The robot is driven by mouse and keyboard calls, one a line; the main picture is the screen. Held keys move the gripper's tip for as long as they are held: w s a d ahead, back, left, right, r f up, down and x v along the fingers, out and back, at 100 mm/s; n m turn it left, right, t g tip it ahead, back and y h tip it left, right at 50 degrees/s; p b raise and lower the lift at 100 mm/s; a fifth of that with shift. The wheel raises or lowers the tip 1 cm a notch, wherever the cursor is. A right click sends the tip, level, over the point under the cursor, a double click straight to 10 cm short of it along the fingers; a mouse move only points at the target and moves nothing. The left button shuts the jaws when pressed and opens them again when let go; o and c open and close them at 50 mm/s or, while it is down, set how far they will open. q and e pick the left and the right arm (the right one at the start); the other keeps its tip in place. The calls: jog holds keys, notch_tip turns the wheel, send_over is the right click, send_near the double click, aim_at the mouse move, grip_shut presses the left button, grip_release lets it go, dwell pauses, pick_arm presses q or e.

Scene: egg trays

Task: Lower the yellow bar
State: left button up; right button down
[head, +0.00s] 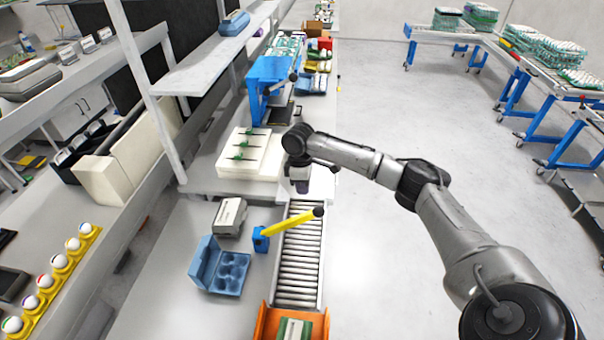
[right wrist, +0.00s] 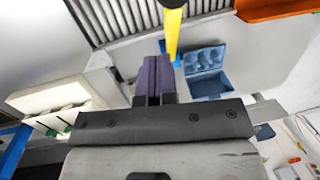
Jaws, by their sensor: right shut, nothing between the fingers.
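The yellow bar (head: 290,223) has a black ball at its free end and comes out of a blue base (head: 260,240) at the left side of the roller conveyor (head: 298,258). It reaches across above the rollers, apparently tilted up toward the ball. My right gripper (head: 301,188) is above the conveyor's far part, beyond the bar and apart from it in the head view. In the right wrist view its purple fingers (right wrist: 154,78) are shut and empty, with the yellow bar (right wrist: 173,30) just past the fingertips; I cannot tell the exact gap. My left gripper is not in view.
An open blue egg box (head: 222,270) and a grey carton (head: 230,217) stand left of the conveyor. An orange tray (head: 262,322) is at its near end. A white block with green parts (head: 245,168) lies on the shelf behind. Free floor lies to the right.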

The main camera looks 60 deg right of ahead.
jog(key=s+f, duration=0.3)
jog(key=shift+s+a+f+p, duration=0.1)
jog(key=shift+s+p, duration=0.2)
jog(key=shift+p, duration=0.05)
jog(key=shift+f, duration=0.1)
